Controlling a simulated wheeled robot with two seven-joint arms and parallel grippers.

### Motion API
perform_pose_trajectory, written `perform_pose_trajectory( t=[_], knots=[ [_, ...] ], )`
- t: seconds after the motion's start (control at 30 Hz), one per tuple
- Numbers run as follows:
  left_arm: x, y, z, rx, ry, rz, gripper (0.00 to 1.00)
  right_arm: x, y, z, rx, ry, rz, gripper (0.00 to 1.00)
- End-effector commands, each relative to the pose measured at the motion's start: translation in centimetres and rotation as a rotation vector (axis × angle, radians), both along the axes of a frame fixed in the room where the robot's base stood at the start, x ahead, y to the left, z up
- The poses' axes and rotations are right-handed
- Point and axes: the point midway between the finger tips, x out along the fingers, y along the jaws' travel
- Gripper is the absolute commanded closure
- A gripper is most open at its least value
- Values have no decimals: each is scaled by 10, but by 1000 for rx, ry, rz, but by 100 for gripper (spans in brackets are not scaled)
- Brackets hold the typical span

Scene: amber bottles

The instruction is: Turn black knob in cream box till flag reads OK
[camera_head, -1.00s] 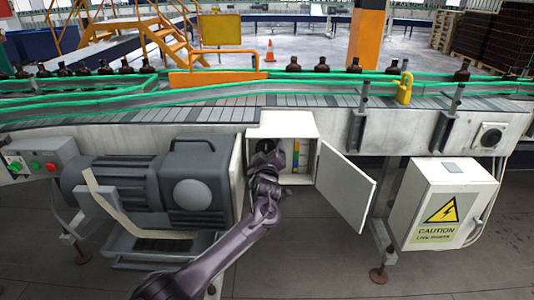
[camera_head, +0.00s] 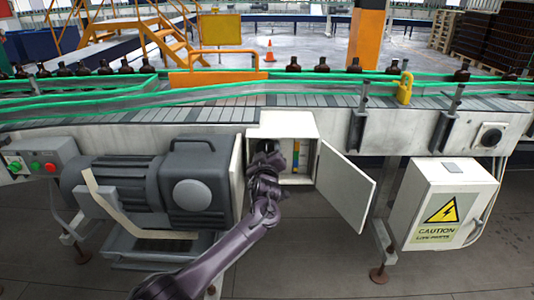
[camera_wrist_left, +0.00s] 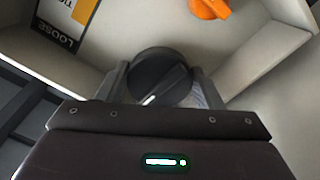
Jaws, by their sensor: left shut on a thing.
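The cream box (camera_head: 292,124) is open on the conveyor's front side, its door (camera_head: 345,188) swung out to the right. My left gripper (camera_head: 266,149) reaches inside it. In the left wrist view the black knob (camera_wrist_left: 160,78) sits between the two fingers of my left gripper (camera_wrist_left: 163,88), which is shut on it. A white pointer line on the knob points down and left in that view. A panel (camera_wrist_left: 64,22) at the upper left shows "LOOSE" beside an orange-yellow patch with cut-off lettering. No "OK" is readable. My right gripper is not in view.
An orange knob (camera_wrist_left: 210,8) sits nearby inside the box. A coloured strip (camera_head: 296,156) is right of my gripper. A grey motor (camera_head: 190,185) stands close on the left, and a caution box (camera_head: 440,205) on the right. Amber bottles (camera_head: 293,63) line the conveyor above.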

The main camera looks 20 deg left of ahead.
Motion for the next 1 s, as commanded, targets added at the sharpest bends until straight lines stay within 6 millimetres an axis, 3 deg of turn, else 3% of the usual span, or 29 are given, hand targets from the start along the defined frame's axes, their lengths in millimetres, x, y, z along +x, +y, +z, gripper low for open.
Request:
perform_pose_trajectory(
  t=[1.0],
  knots=[
    [-1,4,0,858,249,0,62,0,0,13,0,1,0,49]
  ],
)
